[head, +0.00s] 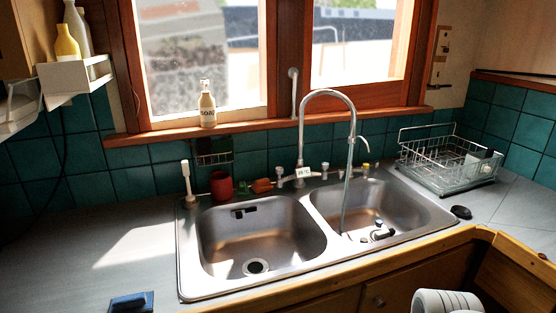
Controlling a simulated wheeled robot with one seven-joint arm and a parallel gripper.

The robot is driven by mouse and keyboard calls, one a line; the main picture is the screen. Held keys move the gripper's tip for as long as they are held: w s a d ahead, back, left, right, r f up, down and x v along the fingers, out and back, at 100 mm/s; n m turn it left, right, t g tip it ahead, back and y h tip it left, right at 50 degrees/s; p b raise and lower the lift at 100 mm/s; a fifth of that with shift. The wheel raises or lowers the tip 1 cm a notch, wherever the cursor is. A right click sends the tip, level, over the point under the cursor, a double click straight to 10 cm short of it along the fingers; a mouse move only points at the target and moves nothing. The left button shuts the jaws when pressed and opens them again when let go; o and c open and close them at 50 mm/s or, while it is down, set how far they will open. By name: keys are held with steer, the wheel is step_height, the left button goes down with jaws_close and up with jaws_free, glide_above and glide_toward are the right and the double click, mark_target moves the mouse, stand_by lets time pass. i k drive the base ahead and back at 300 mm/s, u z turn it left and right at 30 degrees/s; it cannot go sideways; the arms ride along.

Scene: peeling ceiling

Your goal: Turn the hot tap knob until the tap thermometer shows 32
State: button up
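The curved chrome faucet (328,94) stands behind the two-basin sink. A thin stream of water (346,192) seems to fall from it into the right basin (375,207). A small white tap thermometer (303,172) sits at the faucet's base; its digits are too small to read surely. I cannot tell for certain which is hot. My gripper is not in view; a white ribbed part at the bottom right seems to be my arm.
A red cup (221,185), a white brush (187,178) and small orange and green items stand behind the left basin (262,237). A soap bottle (207,105) is on the sill. A wire dish rack (450,160) is at the right. The left counter (90,235) is mostly clear.

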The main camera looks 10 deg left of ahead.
mark_target(279, 169)
steer(key=u, duration=0.65)
steer(key=i, duration=0.85)
steer(key=u, duration=0.85)
